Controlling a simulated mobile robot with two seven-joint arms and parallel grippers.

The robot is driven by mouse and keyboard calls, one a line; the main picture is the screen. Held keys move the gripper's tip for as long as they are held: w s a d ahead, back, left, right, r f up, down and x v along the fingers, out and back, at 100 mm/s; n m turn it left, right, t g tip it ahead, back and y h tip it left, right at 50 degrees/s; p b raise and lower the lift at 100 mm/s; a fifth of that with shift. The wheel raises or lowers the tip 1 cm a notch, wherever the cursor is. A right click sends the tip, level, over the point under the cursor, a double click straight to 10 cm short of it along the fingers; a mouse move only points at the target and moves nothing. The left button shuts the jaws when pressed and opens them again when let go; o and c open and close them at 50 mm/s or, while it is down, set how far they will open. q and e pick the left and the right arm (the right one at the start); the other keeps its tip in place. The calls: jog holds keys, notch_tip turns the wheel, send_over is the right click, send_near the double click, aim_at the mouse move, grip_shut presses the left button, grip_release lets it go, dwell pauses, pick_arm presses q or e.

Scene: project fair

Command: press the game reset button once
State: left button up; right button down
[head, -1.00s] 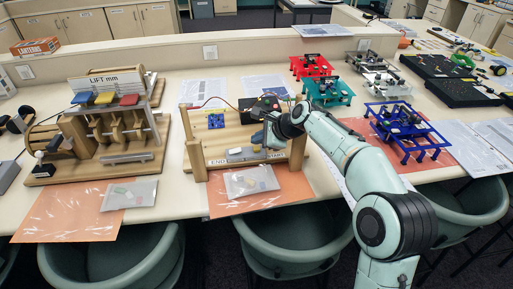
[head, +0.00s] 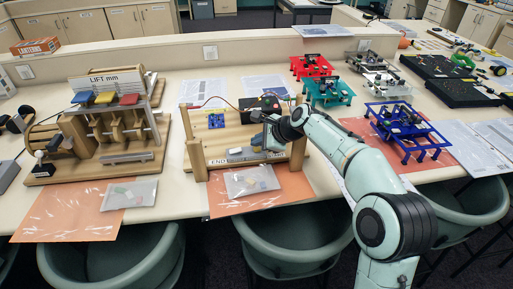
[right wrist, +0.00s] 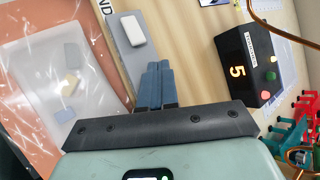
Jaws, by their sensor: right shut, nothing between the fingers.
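The game is a wooden frame on the table in the head view (head: 230,135). A black box (head: 262,104) with a lit display stands at its back right. In the right wrist view the black box (right wrist: 251,65) shows a glowing 5, a red button (right wrist: 265,95), a green button (right wrist: 270,76) and a small label too blurred to read. I cannot tell which button is the reset one. My right gripper (head: 262,143) is over the front right of the wooden frame. Its fingers (right wrist: 158,66) are shut and empty, apart from the box. My left gripper is out of view.
A white block (right wrist: 131,30) lies near my fingers on a grey strip. A clear bag of parts (head: 250,181) lies on an orange mat in front. A wooden lift model (head: 100,130) stands left. Red, teal and blue stands (head: 408,130) are to the right.

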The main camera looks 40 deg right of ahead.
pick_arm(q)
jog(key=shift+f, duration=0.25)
pick_arm(e)
jog(key=shift+s+d+f, duration=0.1)
jog(key=shift+s+f, duration=0.05)
jog(key=shift+f, duration=0.75)
jog(key=shift+d+r+p, duration=0.2)
jog(key=shift+r+p, duration=0.2)
jog(key=shift+r, duration=0.25)
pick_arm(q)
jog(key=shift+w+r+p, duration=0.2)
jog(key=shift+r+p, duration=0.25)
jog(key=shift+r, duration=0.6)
pick_arm(e)
jog(key=shift+d+r, duration=0.3)
jog(key=shift+r, duration=0.1)
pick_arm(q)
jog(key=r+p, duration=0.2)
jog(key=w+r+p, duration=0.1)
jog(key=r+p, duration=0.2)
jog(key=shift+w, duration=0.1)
pick_arm(e)
jog(key=r, duration=0.5)
jog(key=shift+a+r, duration=0.15)
jog(key=shift+a, duration=0.05)
